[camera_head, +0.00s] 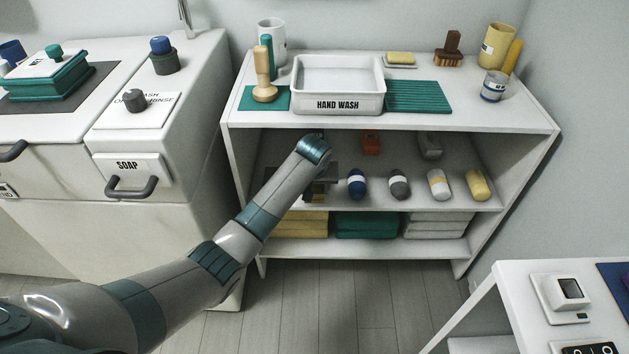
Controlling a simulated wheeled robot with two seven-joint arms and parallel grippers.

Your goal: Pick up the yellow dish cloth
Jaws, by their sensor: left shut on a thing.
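The yellow dish cloth (303,228) is in a folded yellow pile at the left of the lower shelf, below the middle shelf's edge. My left arm reaches in from the lower left. My left gripper (318,190) is dark and mostly covered by its own wrist, at the left front of the shelf unit, just above the yellow pile in the picture. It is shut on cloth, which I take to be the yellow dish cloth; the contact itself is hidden. My right gripper is not in view.
A green folded pile (366,225) and a white one (437,224) lie to the right on the same shelf. A white table (515,320) is at the lower right. The floor (350,300) in front is clear.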

